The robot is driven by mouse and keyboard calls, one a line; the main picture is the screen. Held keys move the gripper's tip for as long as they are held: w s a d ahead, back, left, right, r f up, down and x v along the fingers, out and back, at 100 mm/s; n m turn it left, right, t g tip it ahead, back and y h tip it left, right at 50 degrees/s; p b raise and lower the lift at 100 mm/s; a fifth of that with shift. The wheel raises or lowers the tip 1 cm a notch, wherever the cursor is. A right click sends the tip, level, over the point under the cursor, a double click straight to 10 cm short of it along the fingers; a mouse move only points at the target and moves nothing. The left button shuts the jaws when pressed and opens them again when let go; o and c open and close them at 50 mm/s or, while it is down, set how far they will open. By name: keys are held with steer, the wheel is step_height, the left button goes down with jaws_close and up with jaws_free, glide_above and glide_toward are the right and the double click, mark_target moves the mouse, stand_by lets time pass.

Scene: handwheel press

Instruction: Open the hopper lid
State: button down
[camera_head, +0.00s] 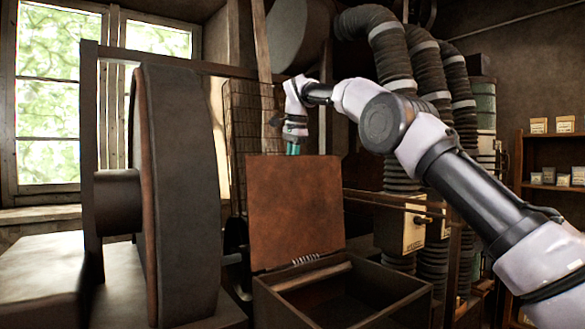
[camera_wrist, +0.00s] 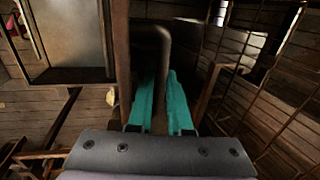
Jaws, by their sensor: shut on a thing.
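The hopper lid (camera_head: 293,212) is a rust-brown square panel. It stands raised, close to upright, at the back of the open hopper box (camera_head: 385,312), with a hinge (camera_head: 305,259) along its lower edge. My gripper (camera_head: 293,149) is at the lid's top edge, its fingertips partly hidden behind the lid. In the wrist view, the teal fingers (camera_wrist: 161,80) are shut on a dark bar-shaped handle (camera_wrist: 152,36) beside the lid's edge (camera_wrist: 122,60).
A large dark wheel (camera_head: 180,195) stands left of the hopper. A wire mesh guard (camera_head: 250,125) is behind the lid. Ribbed hoses (camera_head: 430,70) and a shelf of small boxes (camera_head: 552,155) are at the right.

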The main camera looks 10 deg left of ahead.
steer(key=shift+r, duration=0.2)
steer(key=c, duration=0.8)
jaws_free()
steer(key=shift+f, duration=0.1)
steer(key=shift+c, duration=0.2)
